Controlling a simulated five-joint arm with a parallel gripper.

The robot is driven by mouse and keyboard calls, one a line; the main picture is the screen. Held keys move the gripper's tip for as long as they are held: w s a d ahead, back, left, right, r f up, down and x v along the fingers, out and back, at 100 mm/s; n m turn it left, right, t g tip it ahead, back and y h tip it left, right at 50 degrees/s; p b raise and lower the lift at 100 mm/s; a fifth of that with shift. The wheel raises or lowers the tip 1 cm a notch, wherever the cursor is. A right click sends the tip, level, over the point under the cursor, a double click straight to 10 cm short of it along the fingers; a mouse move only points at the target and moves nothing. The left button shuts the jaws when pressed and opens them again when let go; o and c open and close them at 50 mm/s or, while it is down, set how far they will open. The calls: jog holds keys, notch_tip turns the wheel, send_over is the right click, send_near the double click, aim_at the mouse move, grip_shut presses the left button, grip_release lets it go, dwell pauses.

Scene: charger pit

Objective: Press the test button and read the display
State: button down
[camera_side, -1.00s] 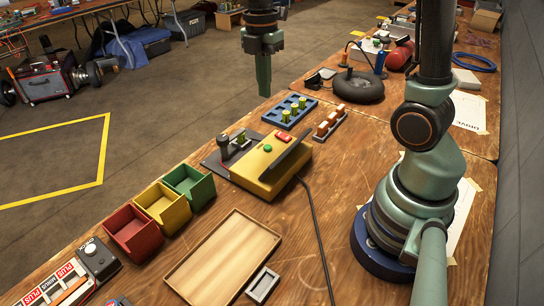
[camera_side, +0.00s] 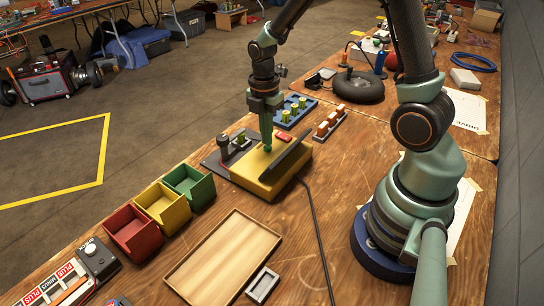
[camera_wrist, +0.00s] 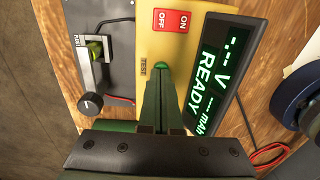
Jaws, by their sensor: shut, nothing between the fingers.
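The yellow tester (camera_side: 252,180) stands on the wooden bench. Its green test button (camera_wrist: 160,68), beside the word TEST, shows just beyond my fingertips in the wrist view; in the side view my gripper hides it. The display (camera_wrist: 222,75) is lit green and reads "-.-- V", "--- mAh" and "READY". My gripper (camera_side: 267,150) is shut and empty, pointing down with its tips at or just over the button. I cannot tell whether they touch it. A green cell sits in the cradle (camera_wrist: 95,50) on the grey plate beside the tester.
A red ON/OFF switch (camera_wrist: 171,20) is on the tester near the display. A blue rack (camera_side: 290,112) of green cells and a holder of orange cells (camera_side: 331,123) stand behind. Red, yellow and green bins (camera_side: 188,184) and a wooden tray (camera_side: 225,262) lie in front.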

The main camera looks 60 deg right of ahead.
jog(key=shift+f, duration=0.3)
jog(key=shift+s+f, duration=0.15)
jog(key=shift+f, duration=0.85)
notch_tip(320, 180, up, 15)
jog(key=w, duration=0.1)
jog(key=shift+w+f, duration=0.1)
dwell(0.5)
notch_tip(320, 180, up, 4)
jog(key=m+t, duration=0.3)
jog(key=m, duration=0.4)
send_over(269, 158)
jog(key=s+a+r+m+t, duration=0.2)
jog(key=s+m, duration=0.3)
jog(key=m, duration=0.6)
jog(key=shift+a+t, duration=0.4)
jog(key=shift+t, duration=0.1)
